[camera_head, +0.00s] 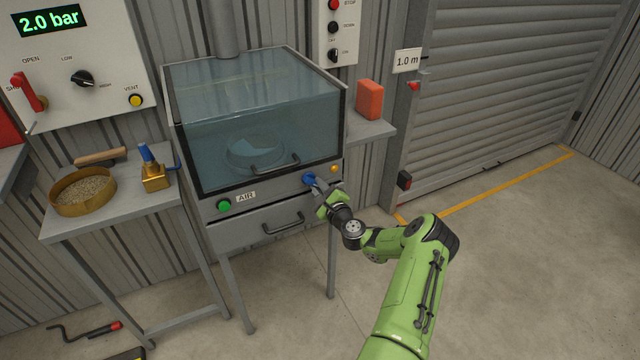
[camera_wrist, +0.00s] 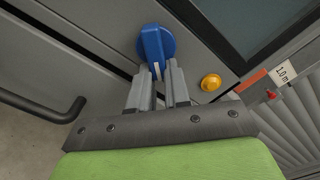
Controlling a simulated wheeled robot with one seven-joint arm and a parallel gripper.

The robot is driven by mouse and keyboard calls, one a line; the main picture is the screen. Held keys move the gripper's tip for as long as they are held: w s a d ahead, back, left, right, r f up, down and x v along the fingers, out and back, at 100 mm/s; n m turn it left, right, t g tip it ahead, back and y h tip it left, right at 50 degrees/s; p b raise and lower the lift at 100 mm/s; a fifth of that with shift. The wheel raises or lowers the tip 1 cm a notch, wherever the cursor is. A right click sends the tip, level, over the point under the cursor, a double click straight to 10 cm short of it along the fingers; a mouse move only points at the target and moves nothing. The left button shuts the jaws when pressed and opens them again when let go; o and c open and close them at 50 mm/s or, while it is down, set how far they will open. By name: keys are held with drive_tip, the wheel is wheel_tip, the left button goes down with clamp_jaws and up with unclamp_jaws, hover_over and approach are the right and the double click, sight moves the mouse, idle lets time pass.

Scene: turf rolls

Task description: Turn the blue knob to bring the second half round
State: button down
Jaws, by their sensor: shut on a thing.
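The blue knob (camera_head: 309,179) is on the front strip of a glass-topped cabinet (camera_head: 262,200), right of the AIR label. In the wrist view the knob (camera_wrist: 156,46) is a round blue dial with a raised grip and a pale pointer line. My gripper (camera_head: 318,187) reaches it from the front right. In the wrist view its two grey fingers (camera_wrist: 157,80) are shut on the lower end of the knob's grip. Behind the closed glass, a round dish (camera_head: 255,152) shows dimly, with a lighter patch on part of it. Its details are hard to tell.
A yellow button (camera_head: 334,168) sits just right of the knob; a green button (camera_head: 223,205) is at left. Below is a drawer handle (camera_head: 283,224). A side table holds a sieve (camera_head: 84,190) and a brass tool (camera_head: 155,178). An orange block (camera_head: 369,99) stands on the right shelf.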

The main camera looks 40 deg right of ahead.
drive_tip(key=shift+w+a+f+m+p, duration=0.1)
drive_tip(key=shift+a+f+m+p, duration=0.3)
drive_tip(key=shift+m, duration=1.2)
drive_tip(key=shift+w+a+r+m+p, duration=0.15)
drive_tip(key=shift+m+p, duration=0.5)
drive_tip(key=shift+m, duration=0.95)
drive_tip(key=shift+s+a+f+m+p, duration=0.1)
drive_tip(key=shift+a+f+m+p, duration=0.35)
drive_tip(key=shift+m, duration=1.15)
drive_tip(key=shift+w+r, duration=0.1)
drive_tip(key=shift+r, duration=0.05)
drive_tip(key=c, duration=1.1)
unclamp_jaws()
drive_tip(key=shift+d, duration=0.1)
drive_tip(key=p+v, duration=0.2)
drive_tip(key=v, duration=1.4)
drive_tip(key=shift+w+r+p, duration=0.1)
drive_tip(key=shift+p, duration=0.25)
